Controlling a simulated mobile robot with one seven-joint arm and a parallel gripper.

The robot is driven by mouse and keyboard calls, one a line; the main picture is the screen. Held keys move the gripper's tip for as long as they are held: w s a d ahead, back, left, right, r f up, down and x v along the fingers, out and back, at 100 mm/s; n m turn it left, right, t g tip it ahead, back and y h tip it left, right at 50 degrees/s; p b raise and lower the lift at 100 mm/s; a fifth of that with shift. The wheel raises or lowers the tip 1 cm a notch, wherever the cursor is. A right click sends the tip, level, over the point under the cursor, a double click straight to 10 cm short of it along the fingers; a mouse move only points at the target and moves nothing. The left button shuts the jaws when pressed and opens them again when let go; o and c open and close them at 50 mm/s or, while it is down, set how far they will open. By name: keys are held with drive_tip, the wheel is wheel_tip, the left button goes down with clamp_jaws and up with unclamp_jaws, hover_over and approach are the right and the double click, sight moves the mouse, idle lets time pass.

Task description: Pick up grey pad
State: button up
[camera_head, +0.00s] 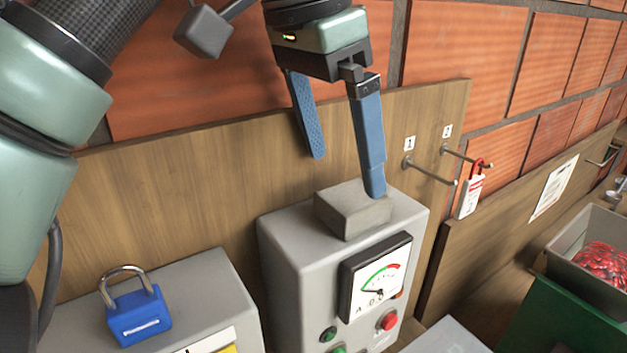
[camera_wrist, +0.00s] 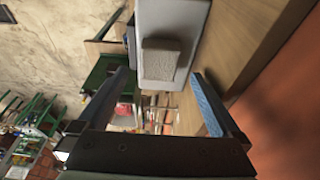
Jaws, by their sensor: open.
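The grey pad (camera_head: 352,211) is a small rectangular block lying on top of a light grey control box (camera_head: 290,262). My gripper (camera_head: 346,177) has two blue fingers, spread apart and empty. In the head view one fingertip overlaps the back right of the pad, and the other ends higher, to the left; I cannot tell whether either touches it. In the wrist view the pad (camera_wrist: 160,63) shows ahead of the fingers, between their lines, and the gripper (camera_wrist: 160,82) is open around empty space.
A blue padlock (camera_head: 138,314) stands on a lower grey box at the left. A wooden board (camera_head: 190,180) rises behind the boxes. Two metal pegs (camera_head: 430,171) stick out at the right, with a red padlock and tag (camera_head: 470,190). A bin of red items (camera_head: 603,262) sits far right.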

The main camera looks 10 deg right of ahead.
sight(351, 195)
drive_tip(key=shift+p+x, duration=1.05)
drive_tip(key=shift+x, duration=1.55)
drive_tip(key=shift+d, duration=0.1)
drive_tip(key=c, duration=1.3)
drive_tip(key=shift+o, duration=0.2)
wheel_tip(351, 195, up, 10)
drive_tip(key=b, duration=0.1)
drive_tip(key=o, duration=0.7)
drive_tip(key=shift+c, duration=0.2)
drive_tip(key=c, duration=0.5)
drive_tip(key=shift+c, duration=0.2)
